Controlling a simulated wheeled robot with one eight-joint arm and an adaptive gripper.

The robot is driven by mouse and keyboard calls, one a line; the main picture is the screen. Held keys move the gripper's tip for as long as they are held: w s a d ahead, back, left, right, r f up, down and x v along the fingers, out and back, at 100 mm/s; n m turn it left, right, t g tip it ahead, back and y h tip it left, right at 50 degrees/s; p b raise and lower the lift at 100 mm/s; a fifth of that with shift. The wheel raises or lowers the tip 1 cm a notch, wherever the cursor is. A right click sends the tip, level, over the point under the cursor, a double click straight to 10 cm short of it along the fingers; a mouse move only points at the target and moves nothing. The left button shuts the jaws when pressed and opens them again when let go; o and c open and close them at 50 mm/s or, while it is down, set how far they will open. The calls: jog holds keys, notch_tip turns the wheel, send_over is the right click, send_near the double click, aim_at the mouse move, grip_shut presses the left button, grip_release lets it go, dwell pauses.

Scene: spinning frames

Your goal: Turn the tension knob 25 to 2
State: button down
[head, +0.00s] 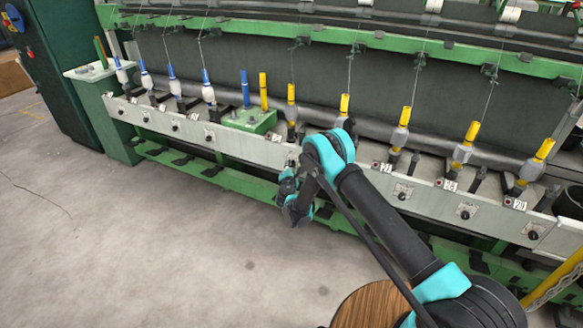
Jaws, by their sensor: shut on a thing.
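A pale rail runs along the front of the green spinning frame and carries small dark tension knobs. My gripper (290,192), turquoise and black, is at the rail's front face near the middle of the head view. It is shut on a tension knob, which the gripper and my arm hide. The number plate and dial there are also covered, so I cannot read the number or setting. To the right, another knob (402,195) sits by a plate that seems to read 27, and a further knob (465,212) follows.
Yellow bobbins (471,133) stand above the rail to the right, blue ones (207,77) to the left. A green block (250,119) sits on the rail. A round wooden top (366,304) is at the bottom. The grey floor (130,230) at left is clear.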

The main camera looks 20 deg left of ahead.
jog(key=shift+f+m+y, duration=0.1)
jog(key=shift+m+y, duration=0.3)
jog(key=shift+m, duration=0.4)
jog(key=shift+t, duration=0.3)
jog(key=c, duration=1.2)
grip_release()
notch_tip(320, 180, up, 10)
jog(key=shift+r, duration=0.1)
